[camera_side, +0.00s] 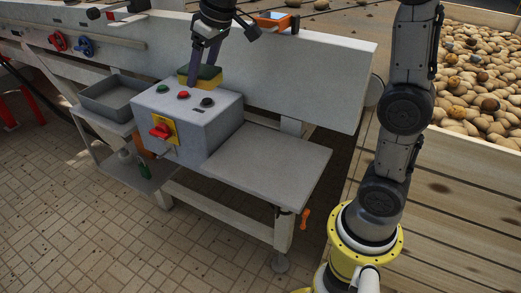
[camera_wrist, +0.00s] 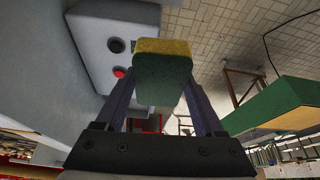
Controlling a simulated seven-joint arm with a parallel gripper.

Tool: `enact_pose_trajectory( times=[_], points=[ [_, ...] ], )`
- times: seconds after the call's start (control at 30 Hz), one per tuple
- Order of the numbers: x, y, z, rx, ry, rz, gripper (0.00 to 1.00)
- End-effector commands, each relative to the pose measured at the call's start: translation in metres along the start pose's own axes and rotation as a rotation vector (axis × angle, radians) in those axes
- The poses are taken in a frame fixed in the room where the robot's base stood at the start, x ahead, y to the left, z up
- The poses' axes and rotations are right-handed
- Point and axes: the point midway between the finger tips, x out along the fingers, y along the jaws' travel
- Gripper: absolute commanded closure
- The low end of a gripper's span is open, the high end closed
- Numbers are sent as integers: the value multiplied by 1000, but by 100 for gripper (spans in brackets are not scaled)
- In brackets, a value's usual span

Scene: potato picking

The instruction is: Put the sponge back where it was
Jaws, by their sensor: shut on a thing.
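The sponge (camera_side: 209,73), green on one side and yellow on the other, is at the back top edge of the grey control box (camera_side: 180,128). My gripper (camera_side: 203,68) points down from above with its fingers at the sponge. In the wrist view the sponge (camera_wrist: 163,70) sits between the two fingers of my gripper (camera_wrist: 162,85), which are shut on it. I cannot tell whether the sponge touches the box top or hangs just above it.
The box carries buttons and a red switch on a yellow plate (camera_side: 174,131). A grey tray (camera_side: 110,98) stands to its left, and a bare grey shelf (camera_side: 270,160) to its right. A crate of potatoes (camera_side: 480,80) is at the right.

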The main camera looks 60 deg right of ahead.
Motion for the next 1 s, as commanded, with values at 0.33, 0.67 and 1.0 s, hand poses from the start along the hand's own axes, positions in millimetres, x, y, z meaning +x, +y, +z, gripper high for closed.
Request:
enact_pose_trajectory(
  times=[0.33,0.67,1.0],
  points=[
    [33,-8,54,5,4,1,74],
    [9,-2,141,-29,5,-12,74],
    [-7,-2,236,-2,7,1,74]
  ],
)
